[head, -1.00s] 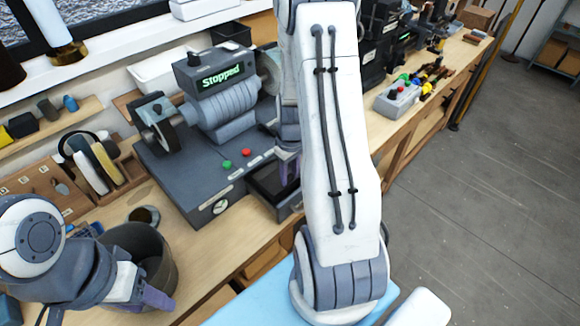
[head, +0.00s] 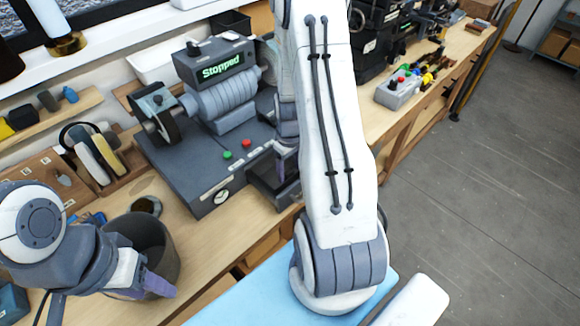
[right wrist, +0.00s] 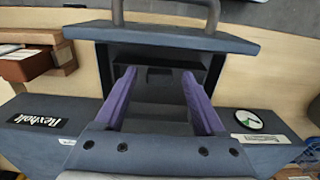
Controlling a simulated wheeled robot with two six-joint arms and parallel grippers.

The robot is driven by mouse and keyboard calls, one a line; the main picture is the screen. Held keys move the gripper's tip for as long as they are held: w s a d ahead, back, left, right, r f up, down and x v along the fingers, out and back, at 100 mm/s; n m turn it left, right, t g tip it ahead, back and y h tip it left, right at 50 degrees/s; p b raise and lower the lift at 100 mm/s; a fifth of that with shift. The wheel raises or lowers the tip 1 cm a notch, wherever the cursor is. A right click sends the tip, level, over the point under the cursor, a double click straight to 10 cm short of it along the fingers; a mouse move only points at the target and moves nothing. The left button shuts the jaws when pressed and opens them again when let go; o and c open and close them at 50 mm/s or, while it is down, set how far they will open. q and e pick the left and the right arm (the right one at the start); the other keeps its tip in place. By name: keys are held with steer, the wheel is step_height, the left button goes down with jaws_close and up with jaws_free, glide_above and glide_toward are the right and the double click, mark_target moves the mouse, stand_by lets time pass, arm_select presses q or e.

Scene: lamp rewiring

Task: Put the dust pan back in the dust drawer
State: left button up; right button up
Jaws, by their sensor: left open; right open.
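The dust drawer is pulled out from the dark base (head: 190,175) of the grinder. Its front panel with a grey handle (right wrist: 165,35) crosses the top of the right wrist view, and its side shows in the head view (head: 272,190). My right gripper (right wrist: 159,76) is open, its two purple fingers reaching over the dark drawer interior. Dark stepped shapes lie between the fingers; I cannot tell whether one is the dust pan. My right arm covers most of that gripper in the head view. My left gripper (head: 155,287) is open in front of a dark bin.
The dark round bin (head: 165,245) stands on the bench at the left. The grinder (head: 215,90) has a display reading "Stopped". A wooden rack with brushes (head: 95,155) stands left of it. A light blue surface (head: 245,305) lies at the front. Floor is clear at the right.

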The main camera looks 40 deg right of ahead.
steer(key=shift+r, duration=0.5)
step_height(320, 180, up, 11)
steer(key=b, duration=0.1)
steer(key=s+a+r+n, duration=0.1)
steer(key=a+r, duration=0.1)
steer(key=a, duration=0.6)
steer(key=a+r+n, duration=0.2)
steer(key=a+r, duration=0.1)
steer(key=a, duration=0.6)
steer(key=s+a+r+n+y, duration=0.1)
steer(key=s+a+r+n, duration=0.1)
steer(key=s+a, duration=1.1)
steer(key=shift+s+a+n, duration=0.35)
steer(key=shift+s+n, duration=0.35)
steer(key=shift+s, duration=0.45)
